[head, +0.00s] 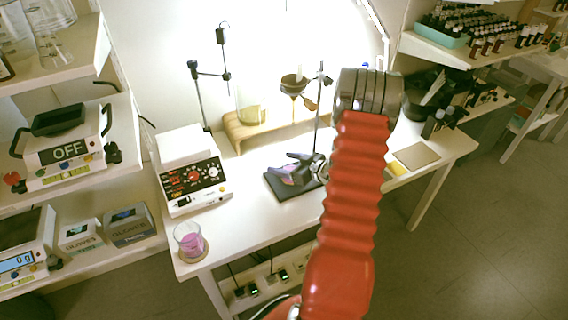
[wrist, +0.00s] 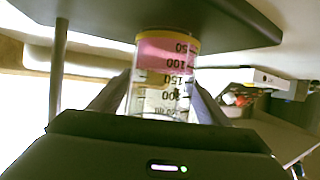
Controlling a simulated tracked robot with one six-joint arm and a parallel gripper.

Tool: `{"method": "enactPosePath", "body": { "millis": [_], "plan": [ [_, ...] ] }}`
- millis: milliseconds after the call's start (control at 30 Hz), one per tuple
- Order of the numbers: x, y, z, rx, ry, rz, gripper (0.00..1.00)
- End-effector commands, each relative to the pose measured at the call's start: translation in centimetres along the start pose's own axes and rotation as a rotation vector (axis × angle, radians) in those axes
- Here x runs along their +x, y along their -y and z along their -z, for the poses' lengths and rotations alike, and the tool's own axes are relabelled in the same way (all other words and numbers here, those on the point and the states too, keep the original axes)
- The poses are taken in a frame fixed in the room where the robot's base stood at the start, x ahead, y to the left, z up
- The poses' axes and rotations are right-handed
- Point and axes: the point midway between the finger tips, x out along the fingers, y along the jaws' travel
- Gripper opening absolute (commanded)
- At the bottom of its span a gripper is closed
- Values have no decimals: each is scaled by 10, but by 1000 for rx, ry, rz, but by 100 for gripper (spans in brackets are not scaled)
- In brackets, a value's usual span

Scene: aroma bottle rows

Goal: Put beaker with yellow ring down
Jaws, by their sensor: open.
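The beaker with the yellow ring (wrist: 165,62) holds pink liquid and shows upside down in the wrist view. Its ringed base end meets the dark plate of a stand (wrist: 225,22), seemingly resting on it. In the head view the beaker (head: 288,180) is a purple patch, partly hidden by my gripper (head: 292,168), above the black stand base (head: 311,187). My gripper is open, with one finger on each side of the beaker. In the wrist view the fingers show at both sides of the glass; whether they touch it I cannot tell.
The stand's thin rod (head: 317,115) rises beside my gripper. A white control box (head: 190,172) stands left on the table. Another beaker with pink liquid (head: 188,238) sits at the front left corner. A wooden rack (head: 240,133) is behind. A tan square pad (head: 416,156) lies right.

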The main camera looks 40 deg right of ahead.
Motion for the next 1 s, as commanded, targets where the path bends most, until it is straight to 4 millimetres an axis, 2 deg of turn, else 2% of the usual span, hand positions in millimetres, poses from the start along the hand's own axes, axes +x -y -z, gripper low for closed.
{"method": "enactPosePath", "body": {
  "millis": [200,367,800,1000],
  "plan": [
    [-1,0,2,-1,0,0,70],
    [-14,-1,2,0,0,-2,70],
    [-88,-1,2,0,0,-4,70],
    [-113,0,2,0,0,-1,70]
  ]
}}
